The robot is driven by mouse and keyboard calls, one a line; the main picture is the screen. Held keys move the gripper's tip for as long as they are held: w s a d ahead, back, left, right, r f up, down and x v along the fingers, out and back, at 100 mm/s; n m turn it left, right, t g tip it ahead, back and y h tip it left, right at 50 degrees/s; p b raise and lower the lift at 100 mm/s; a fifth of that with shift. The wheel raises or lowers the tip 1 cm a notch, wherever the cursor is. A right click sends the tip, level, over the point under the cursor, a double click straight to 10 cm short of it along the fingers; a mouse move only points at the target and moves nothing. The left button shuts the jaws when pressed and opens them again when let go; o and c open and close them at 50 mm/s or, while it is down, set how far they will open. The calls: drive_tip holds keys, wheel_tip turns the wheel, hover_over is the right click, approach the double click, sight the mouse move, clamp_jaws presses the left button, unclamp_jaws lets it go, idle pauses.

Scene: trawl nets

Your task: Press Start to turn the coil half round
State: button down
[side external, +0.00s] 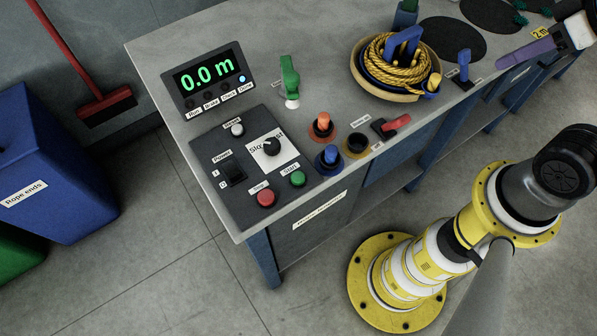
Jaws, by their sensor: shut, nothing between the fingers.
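The green Start button (298,179) is on the dark control panel (208,150), right of the red Stop button (266,198). The display (207,79) reads 0.0 m in green, with the rightmost small lamp below it lit blue. The coil (396,60) of yellow rope lies on a round drum with a blue handle (404,42), farther back on the bench.
The panel also has a Power rocker (234,172), a black speed dial (270,147) and a pale button (237,129). A green lever (290,80), orange (322,126) and blue (329,158) knobs and a red-handled lever (396,125) stand on the bench.

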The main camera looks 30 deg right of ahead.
idle(0.5)
drive_tip(key=w+a+r+n+t+y, duration=0.1)
drive_tip(key=w+a+r+n+t, duration=0.15)
drive_tip(key=w, duration=0.25)
drive_tip(key=w+a+r+n+t+y, duration=0.1)
drive_tip(key=w+a+r+n+t, duration=0.1)
drive_tip(key=w+n, duration=0.25)
drive_tip(key=w+a+f+n+y, duration=0.2)
drive_tip(key=w+a+n, duration=0.2)
drive_tip(key=w+a, duration=0.4)
drive_tip(key=s+a+f+n+g+y, duration=0.1)
drive_tip(key=s+a+f+n, duration=0.2)
drive_tip(key=a+f, duration=0.3)
drive_tip(key=s+a+f+n+g+y, duration=0.1)
drive_tip(key=s+a+f+n+g, duration=0.1)
drive_tip(key=a+f, duration=0.4)
drive_tip(key=s+a+n, duration=0.1)
drive_tip(key=a, duration=0.4)
drive_tip(key=shift+s+a, duration=0.25)
drive_tip(key=shift+s, duration=0.05)
drive_tip(key=shift+f, duration=0.1)
drive_tip(key=shift+f, duration=0.1)
